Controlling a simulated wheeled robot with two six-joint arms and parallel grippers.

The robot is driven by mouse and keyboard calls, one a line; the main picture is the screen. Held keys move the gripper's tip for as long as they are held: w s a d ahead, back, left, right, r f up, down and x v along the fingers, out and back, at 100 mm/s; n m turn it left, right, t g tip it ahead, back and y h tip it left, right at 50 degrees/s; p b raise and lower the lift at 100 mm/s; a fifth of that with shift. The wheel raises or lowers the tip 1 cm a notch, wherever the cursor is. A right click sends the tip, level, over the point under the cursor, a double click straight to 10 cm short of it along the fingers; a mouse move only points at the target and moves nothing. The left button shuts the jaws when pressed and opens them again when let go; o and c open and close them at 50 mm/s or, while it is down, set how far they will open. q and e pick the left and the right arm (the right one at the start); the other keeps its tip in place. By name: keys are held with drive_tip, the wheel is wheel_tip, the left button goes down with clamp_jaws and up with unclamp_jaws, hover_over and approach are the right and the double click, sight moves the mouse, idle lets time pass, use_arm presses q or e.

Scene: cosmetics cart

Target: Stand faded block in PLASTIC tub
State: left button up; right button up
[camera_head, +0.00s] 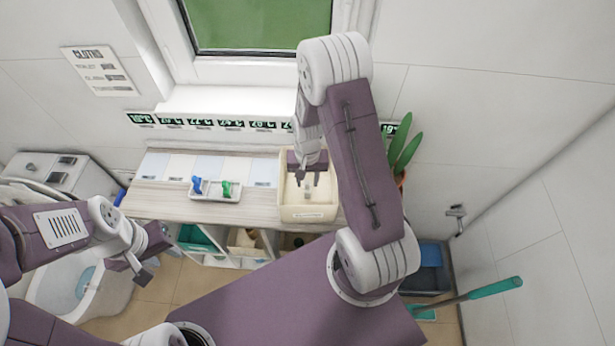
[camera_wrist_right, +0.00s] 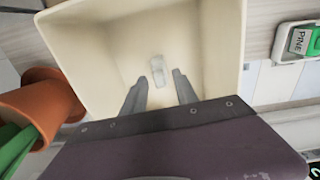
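The plastic tub (camera_head: 306,213) is a cream, open-topped box with a label on its front, at the right end of the counter. A small pale grey, see-through block (camera_wrist_right: 158,72) is inside the tub; it looks upright, though its lower part is hard to make out. It also shows faintly in the head view (camera_head: 308,187). My right gripper (camera_head: 308,182) points down into the tub. Its fingers (camera_wrist_right: 161,82) are open, on either side of the block and apart from it. My left gripper (camera_head: 143,268) hangs low left, away from the counter; its finger gap is unclear.
A white tray (camera_head: 214,196) with a blue and a green item stands left of the tub. A potted plant (camera_head: 404,150) is close on the tub's right. Temperature labels line the wall behind. The counter's left part is clear.

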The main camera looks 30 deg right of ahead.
wheel_tip(320, 180, up, 12)
drive_tip(key=b, duration=0.1)
drive_tip(key=n+t, duration=0.1)
drive_tip(key=n, duration=0.4)
hover_over(305, 206)
drive_tip(key=f+b, duration=0.4)
drive_tip(key=b, duration=0.1)
drive_tip(key=shift+s+f, duration=0.2)
drive_tip(key=shift+f, duration=0.1)
drive_tip(key=shift+r+p, duration=0.35)
drive_tip(key=shift+p, duration=0.05)
